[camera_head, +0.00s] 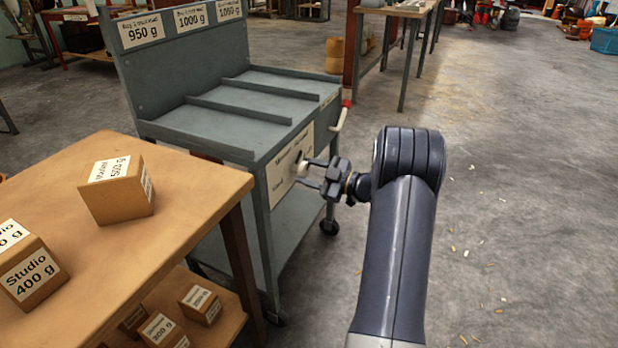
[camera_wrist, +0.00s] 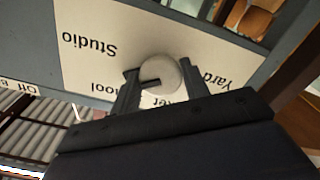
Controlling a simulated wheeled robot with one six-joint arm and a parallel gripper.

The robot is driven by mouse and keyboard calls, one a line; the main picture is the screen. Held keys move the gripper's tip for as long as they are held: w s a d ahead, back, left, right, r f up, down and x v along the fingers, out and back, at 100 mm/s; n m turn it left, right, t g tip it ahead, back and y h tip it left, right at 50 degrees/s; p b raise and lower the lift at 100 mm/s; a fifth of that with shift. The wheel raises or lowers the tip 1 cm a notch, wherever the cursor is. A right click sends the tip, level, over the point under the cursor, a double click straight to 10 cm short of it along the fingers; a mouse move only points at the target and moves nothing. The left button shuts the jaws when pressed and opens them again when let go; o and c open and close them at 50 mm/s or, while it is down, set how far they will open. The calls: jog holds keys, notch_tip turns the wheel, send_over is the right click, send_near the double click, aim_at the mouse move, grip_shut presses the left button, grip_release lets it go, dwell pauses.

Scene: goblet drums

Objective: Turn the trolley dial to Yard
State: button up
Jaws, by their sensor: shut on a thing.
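The trolley (camera_head: 215,125) is grey, with a pale label panel (camera_head: 282,178) on its end. The dial (camera_wrist: 160,74) is a round pale knob with a dark pointer mark, in the middle of the panel in the wrist view. The mark points left in that view, away from the Yard label (camera_wrist: 232,84) at the right. The Studio label (camera_wrist: 88,43) is upside down at upper left. Other labels below are partly hidden by my gripper (camera_wrist: 158,74). My gripper is shut on the dial, one finger each side; it also shows at the panel in the head view (camera_head: 308,172).
A wooden table (camera_head: 190,190) with labelled boxes (camera_head: 118,190) stands left of the trolley, with more boxes on its lower shelf (camera_head: 230,318). A red-ended handle (camera_head: 341,115) sticks out near the trolley's far corner. The concrete floor (camera_head: 500,190) at the right is open, with small scraps.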

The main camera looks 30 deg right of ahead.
jog(key=n+b, duration=0.1)
jog(key=n, duration=0.1)
jog(key=n+b, duration=0.2)
jog(key=shift+f+n, duration=0.2)
jog(key=shift+n, duration=0.1)
jog(key=n+b, duration=0.1)
jog(key=n, duration=0.1)
jog(key=shift+n+b, duration=0.4)
jog(key=n, duration=0.6)
jog(key=shift+r+b, duration=0.25)
jog(key=shift+b, duration=0.15)
jog(key=n, duration=0.4)
jog(key=shift+n, duration=0.4)
jog(key=n, duration=0.3)
jog(key=shift+n, duration=0.3)
jog(key=n, duration=0.3)
jog(key=shift+r+n, duration=0.1)
jog(key=shift+n, duration=1.9)
